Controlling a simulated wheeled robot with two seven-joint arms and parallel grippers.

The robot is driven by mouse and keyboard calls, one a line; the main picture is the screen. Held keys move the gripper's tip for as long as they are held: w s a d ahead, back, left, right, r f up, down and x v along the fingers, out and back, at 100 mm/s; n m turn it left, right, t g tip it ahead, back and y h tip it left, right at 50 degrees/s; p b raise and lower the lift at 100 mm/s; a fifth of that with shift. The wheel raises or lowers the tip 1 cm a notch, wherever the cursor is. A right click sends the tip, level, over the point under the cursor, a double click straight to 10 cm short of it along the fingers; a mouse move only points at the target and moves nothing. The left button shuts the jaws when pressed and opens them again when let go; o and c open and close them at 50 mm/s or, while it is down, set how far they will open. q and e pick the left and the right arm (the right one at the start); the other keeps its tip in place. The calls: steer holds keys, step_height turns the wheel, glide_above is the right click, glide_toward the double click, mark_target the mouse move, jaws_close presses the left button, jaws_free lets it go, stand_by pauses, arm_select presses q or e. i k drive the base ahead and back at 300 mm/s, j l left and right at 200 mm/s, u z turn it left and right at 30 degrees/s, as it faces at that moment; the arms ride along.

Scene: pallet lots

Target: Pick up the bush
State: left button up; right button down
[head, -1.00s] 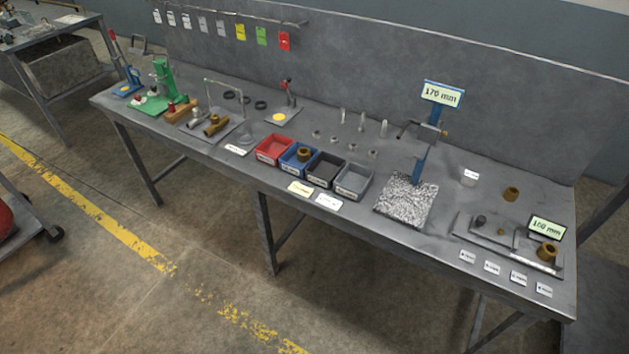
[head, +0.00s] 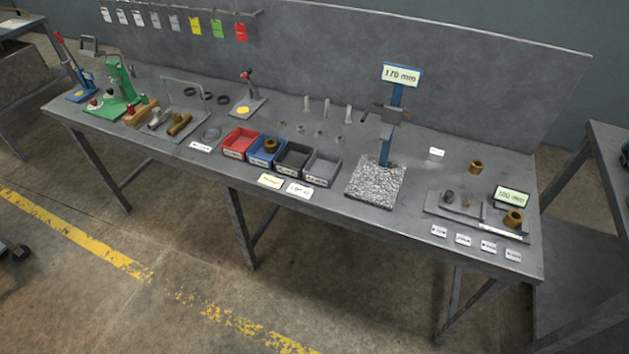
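Several brass-coloured bushes are on the grey workbench (head: 300,178). One bush (head: 476,167) stands alone on the bench top at the right, near the back panel. Another bush (head: 513,218) sits on the flat gauge plate (head: 468,214) at the right end, beside the display reading about 100 mm (head: 511,196). A brass piece (head: 180,123) lies on a plate at the left. Neither of my grippers is in view.
A red bin (head: 239,143), a dark bin (head: 292,158) and a grey bin (head: 321,168) flank the blue one. A blue stand with a 170 mm sign (head: 401,75) rises from a speckled granite base (head: 376,183). Floor before the bench is clear.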

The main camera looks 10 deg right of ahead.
mark_target(513, 219)
steer(key=l+z, duration=0.1)
steer(key=z, duration=0.4)
steer(key=l+z, duration=0.1)
steer(key=z, duration=0.4)
steer(key=l+z, duration=0.1)
steer(key=z, duration=0.4)
